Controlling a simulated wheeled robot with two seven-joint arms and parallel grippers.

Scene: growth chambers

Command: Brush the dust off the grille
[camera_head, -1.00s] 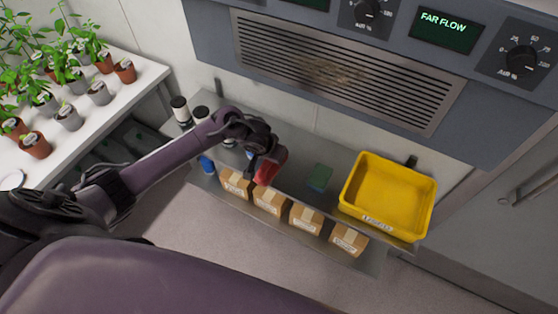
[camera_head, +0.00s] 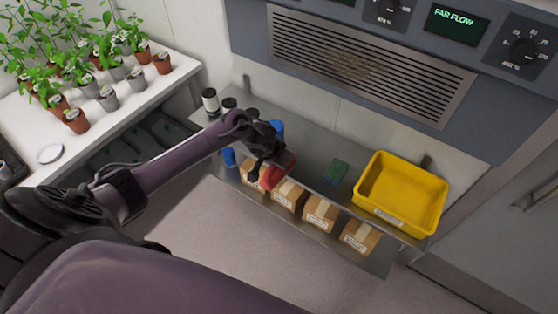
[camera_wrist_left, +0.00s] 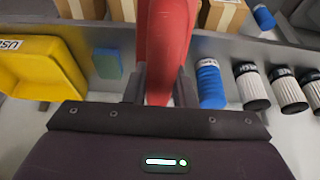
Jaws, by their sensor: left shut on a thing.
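The grille (camera_head: 300,43) is a slatted metal panel on the blue-grey chamber front, with a brownish dusty patch (camera_head: 362,68) near its middle. My left gripper (camera_head: 266,160) is below the grille and apart from it, over the shelf's front edge. It is shut on a red object (camera_head: 279,171). In the left wrist view the red object (camera_wrist_left: 166,40) stands between the gripper's fingers (camera_wrist_left: 158,85) and runs up out of the frame. No bristles show on it, so I cannot tell whether it is the brush. My right gripper is not in view.
The metal shelf (camera_head: 305,150) below holds a yellow bin (camera_head: 400,195), a green sponge-like block (camera_head: 336,170), blue items (camera_head: 228,157) and black-capped jars (camera_head: 210,100). Several cardboard boxes (camera_head: 320,212) sit lower down. Potted plants (camera_head: 107,98) stand on a white bench at left.

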